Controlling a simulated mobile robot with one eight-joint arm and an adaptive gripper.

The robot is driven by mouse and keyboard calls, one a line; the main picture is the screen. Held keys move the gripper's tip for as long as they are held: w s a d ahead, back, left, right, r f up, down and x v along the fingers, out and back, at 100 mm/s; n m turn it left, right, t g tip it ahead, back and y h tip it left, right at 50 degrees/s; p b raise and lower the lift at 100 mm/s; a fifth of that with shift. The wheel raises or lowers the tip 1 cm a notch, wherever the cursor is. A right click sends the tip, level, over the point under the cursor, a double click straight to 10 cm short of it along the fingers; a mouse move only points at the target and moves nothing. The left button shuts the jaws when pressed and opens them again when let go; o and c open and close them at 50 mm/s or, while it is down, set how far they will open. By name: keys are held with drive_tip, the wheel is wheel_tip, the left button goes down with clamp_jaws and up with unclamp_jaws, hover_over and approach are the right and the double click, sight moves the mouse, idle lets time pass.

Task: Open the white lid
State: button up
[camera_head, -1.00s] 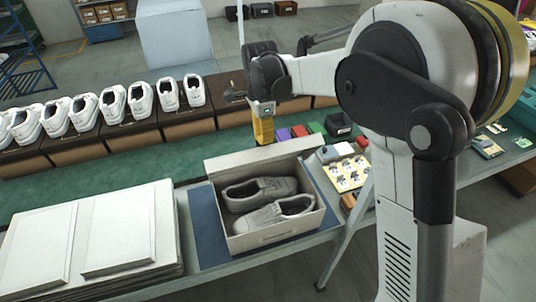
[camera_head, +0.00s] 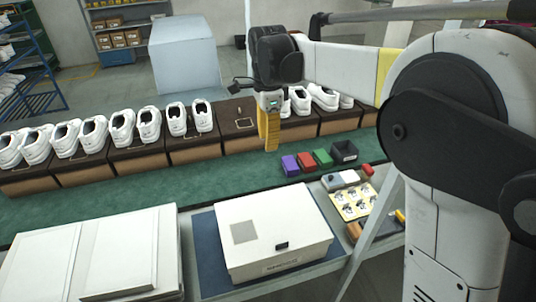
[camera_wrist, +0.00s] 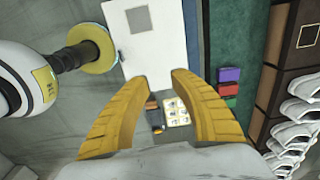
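The white lid (camera_head: 275,222) lies shut on the shoe box, flat, with a grey square label on top and a small dark tab (camera_head: 281,246) near its front edge. The box stands on a blue mat (camera_head: 207,258) on the bench; its inside is hidden. The white lid also shows at the top of the wrist view (camera_wrist: 150,50). My gripper (camera_head: 270,140) hangs behind and above the box, apart from it. In the wrist view its yellow fingers (camera_wrist: 145,78) are spread with nothing between them.
White boards (camera_head: 120,255) are stacked left of the box. Small coloured boxes (camera_head: 305,162) and a yellow card (camera_head: 355,200) with small parts lie to its right. White shoes (camera_head: 122,125) line brown boxes behind the green belt (camera_head: 120,195).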

drive_tip(key=shift+r, duration=0.9)
